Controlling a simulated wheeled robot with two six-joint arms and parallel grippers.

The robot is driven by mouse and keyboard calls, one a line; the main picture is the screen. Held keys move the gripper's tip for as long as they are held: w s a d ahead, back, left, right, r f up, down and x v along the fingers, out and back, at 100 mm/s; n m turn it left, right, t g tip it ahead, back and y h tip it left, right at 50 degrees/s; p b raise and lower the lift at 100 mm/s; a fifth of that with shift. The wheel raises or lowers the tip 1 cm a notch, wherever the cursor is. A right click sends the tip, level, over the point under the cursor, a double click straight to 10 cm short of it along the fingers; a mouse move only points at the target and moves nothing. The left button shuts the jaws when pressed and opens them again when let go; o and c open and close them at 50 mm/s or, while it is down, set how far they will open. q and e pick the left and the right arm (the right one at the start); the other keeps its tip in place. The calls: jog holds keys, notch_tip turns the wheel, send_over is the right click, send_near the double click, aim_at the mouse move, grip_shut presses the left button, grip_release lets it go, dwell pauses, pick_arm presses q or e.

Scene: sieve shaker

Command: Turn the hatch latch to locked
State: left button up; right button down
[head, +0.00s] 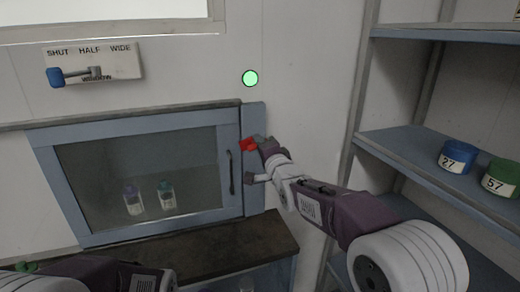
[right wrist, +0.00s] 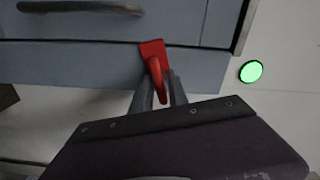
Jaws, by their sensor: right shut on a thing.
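The hatch (head: 228,165) is a blue-grey framed glass door in the wall, and it looks closed. Its red latch (head: 248,144) sits at the upper right edge of the frame. In the right wrist view the red latch (right wrist: 152,50) has a bent handle that runs down between my fingers. My right gripper (head: 262,143) comes in from the right, and in its wrist view (right wrist: 157,92) it is shut on the latch handle. The gripper partly hides the latch in the head view. Part of my left arm shows at the bottom left, with its fingers out of frame.
A round green light (head: 250,78) is on the wall above the latch. A plate marked SHUT, HALF, WIDE (head: 120,58) carries a blue-knobbed lever (head: 56,77). Two bottles stand behind the glass. A dark ledge (head: 200,252) lies below; shelves with numbered jars (head: 457,158) stand right.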

jog(key=shift+m+b, duration=0.45)
jog(key=shift+m, duration=1.15)
jog(key=c, duration=1.5)
grip_release()
jog(key=shift+f, duration=0.1)
jog(key=shift+s+d, duration=0.15)
jog(key=shift+s, duration=0.2)
jog(key=b+v, duration=0.2)
jog(key=v, duration=0.6)
jog(key=shift+s, duration=0.15)
